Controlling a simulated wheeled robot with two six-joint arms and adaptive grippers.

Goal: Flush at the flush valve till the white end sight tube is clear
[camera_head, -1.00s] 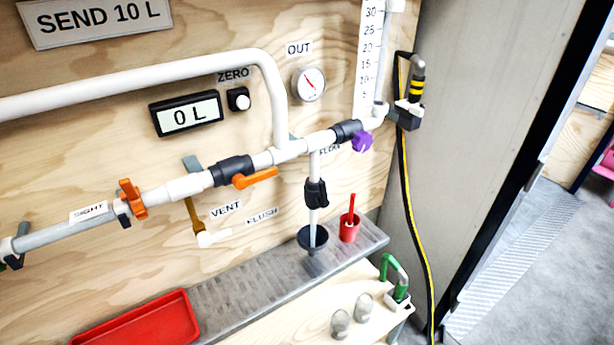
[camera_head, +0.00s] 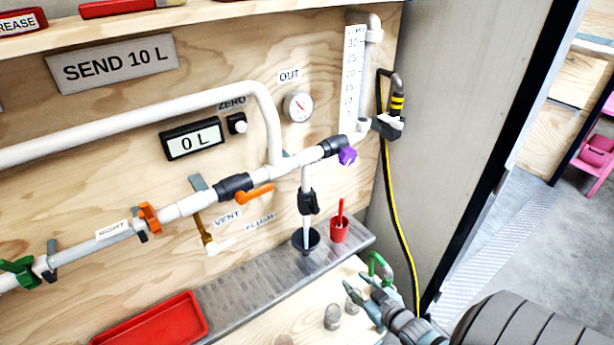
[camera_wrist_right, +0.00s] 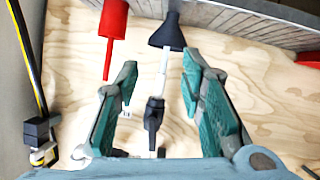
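A black valve (camera_head: 307,202) sits on the white pipe that drops from the main line towards a black funnel (camera_head: 306,240). A FLUSH label (camera_head: 260,222) is on the wall to its left. The SIGHT label (camera_head: 112,230) is above a grey tube (camera_head: 95,245) at the left; I cannot tell how clear it is inside. My right gripper (camera_head: 361,284) is open and empty, low in front of the wall and right of the valve. In the right wrist view its spread fingers (camera_wrist_right: 160,72) frame the valve (camera_wrist_right: 153,115) without visible contact. My left gripper is out of view.
A red cup (camera_head: 340,229) stands beside the funnel on the metal ledge (camera_head: 255,275). A red tray (camera_head: 155,322) lies at lower left. An orange lever (camera_head: 254,195) and purple knob (camera_head: 347,156) are on the main line. A yellow-black cable (camera_head: 400,240) hangs at right.

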